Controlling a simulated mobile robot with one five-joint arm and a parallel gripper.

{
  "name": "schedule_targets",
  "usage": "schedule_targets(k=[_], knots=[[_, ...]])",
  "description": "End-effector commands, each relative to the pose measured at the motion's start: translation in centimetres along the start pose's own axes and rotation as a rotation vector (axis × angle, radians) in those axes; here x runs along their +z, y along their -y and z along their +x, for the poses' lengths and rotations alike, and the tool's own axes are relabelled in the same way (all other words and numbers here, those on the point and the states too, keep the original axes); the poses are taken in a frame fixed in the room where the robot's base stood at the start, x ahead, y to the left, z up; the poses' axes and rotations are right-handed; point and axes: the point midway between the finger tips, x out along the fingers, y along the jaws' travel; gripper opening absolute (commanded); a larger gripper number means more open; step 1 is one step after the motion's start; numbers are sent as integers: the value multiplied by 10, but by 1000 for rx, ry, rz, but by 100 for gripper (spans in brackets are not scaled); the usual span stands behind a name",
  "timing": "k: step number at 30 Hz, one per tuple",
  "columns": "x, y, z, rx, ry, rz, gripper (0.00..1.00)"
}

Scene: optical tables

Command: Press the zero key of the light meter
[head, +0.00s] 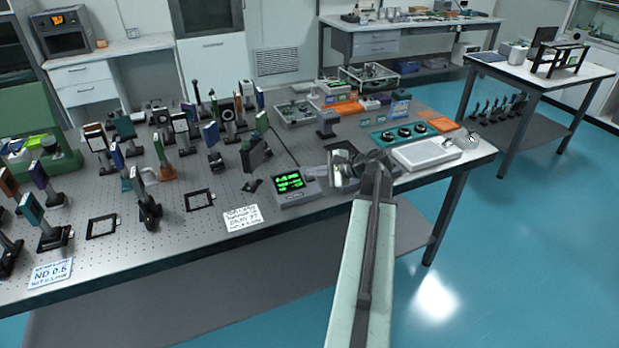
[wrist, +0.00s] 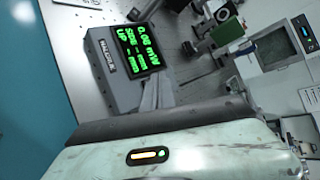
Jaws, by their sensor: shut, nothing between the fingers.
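The light meter (head: 293,197) is a grey box with a lit green display, near the front edge of the optical table. My gripper (head: 327,172) is just right of the meter in the head view. In the wrist view the grey fingers of my gripper (wrist: 156,94) are shut and empty, at the meter's lower right. I cannot tell whether they touch it. I cannot make out the zero key; the fingers may hide part of the keypad.
The optical table (head: 325,204) carries several posts with mounted optics left of and behind the meter. A printed card (head: 243,218) lies left of the meter. Floor in front is clear.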

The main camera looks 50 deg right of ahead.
Motion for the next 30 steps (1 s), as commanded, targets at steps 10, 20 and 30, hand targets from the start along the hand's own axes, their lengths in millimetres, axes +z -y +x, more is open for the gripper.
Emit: schedule_targets(k=[10,20,30], knots=[[-2,-3,4,0,1,-1,0],[-3,-3,5,1,0,-1,0],[1,2,0,1,0,0,0]])
